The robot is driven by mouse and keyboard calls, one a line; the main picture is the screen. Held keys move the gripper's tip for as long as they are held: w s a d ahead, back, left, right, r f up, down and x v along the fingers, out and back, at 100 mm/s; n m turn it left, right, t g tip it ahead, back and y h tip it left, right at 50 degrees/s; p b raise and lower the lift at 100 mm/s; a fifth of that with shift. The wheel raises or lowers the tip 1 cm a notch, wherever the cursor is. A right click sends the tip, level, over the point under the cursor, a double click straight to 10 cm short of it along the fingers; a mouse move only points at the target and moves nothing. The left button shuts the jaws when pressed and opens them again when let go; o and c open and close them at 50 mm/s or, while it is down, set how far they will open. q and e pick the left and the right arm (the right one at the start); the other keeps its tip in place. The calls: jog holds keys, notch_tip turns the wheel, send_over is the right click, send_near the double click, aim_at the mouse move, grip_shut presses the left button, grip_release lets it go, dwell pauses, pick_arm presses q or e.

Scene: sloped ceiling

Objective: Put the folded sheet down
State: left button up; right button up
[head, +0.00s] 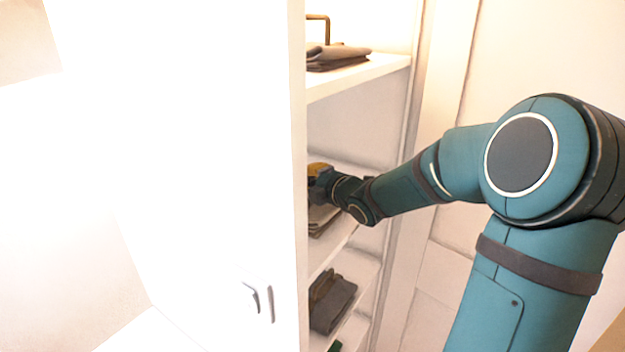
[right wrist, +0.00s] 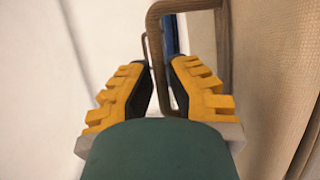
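My right gripper (head: 318,180) reaches into the cupboard at the middle shelf, and the cupboard's edge partly hides it. A beige woven surface (right wrist: 272,70) fills the right of the wrist view, beside the fingers. My left gripper is not in view.
A brown metal bar frame (right wrist: 158,50) stands close by the fingertips. The upper shelf (head: 365,75) holds dark folded cloth (head: 338,58). A lower shelf holds a dark grey folded item (head: 332,303). The white door panel (head: 200,150) with a handle (head: 260,300) blocks the left.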

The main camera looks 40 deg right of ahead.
jog(key=shift+o, duration=1)
jog(key=shift+r, duration=0.15)
jog(key=v, duration=1.2)
